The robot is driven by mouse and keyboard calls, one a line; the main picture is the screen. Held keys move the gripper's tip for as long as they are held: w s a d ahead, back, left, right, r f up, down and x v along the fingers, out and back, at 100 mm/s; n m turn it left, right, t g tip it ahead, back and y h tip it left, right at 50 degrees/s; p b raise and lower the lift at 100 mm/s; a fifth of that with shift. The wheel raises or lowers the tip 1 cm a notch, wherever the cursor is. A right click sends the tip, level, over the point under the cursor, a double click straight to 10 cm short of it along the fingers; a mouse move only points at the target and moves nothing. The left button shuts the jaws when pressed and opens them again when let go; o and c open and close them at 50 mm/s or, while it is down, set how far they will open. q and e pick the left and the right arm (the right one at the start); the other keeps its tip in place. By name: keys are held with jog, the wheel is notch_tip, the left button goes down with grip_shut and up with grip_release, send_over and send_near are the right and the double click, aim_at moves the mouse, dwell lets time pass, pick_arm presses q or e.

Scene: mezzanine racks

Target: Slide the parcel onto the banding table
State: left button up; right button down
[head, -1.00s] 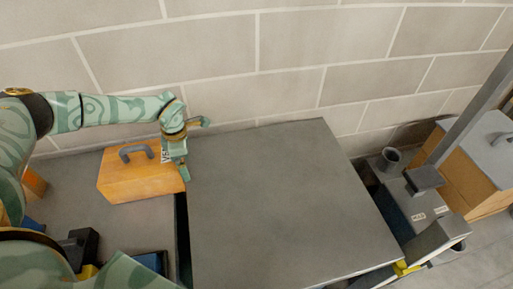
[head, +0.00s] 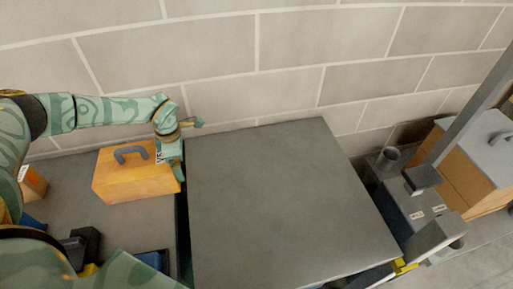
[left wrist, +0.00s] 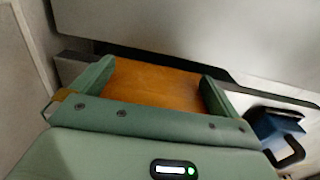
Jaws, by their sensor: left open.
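The parcel looks to be the orange-brown box (head: 135,182) with a grey handle and a white label, on a grey surface left of centre in the head view. The banding table looks to be the large bare grey top (head: 280,205) to its right. A dark narrow gap runs between the two surfaces. My left gripper (head: 172,172) is at the box's right end, pointing down beside the label. In the left wrist view the orange-brown surface (left wrist: 155,88) shows between the two spread green fingers. I cannot tell whether they touch it. My right gripper is not in view.
A block wall (head: 220,60) stands close behind. Blue and black items (head: 85,245) and another orange box (head: 33,183) lie at left. A grey cup (head: 388,160), a grey machine (head: 415,205) and a large box with a grey lid (head: 480,160) are right of the table.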

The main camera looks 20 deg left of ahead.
pick_arm(q)
jog(key=shift+s+a+p, duration=0.3)
jog(key=shift+s+a, duration=0.35)
jog(key=shift+a, duration=0.2)
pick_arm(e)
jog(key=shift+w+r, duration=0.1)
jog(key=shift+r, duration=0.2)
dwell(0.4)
pick_arm(q)
jog(key=shift+d, duration=0.1)
jog(key=shift+w+d, duration=0.95)
jog(key=shift+d, duration=0.2)
notch_tip(320, 180, up, 13)
jog(key=p, duration=1.2)
jog(key=shift+p, duration=0.3)
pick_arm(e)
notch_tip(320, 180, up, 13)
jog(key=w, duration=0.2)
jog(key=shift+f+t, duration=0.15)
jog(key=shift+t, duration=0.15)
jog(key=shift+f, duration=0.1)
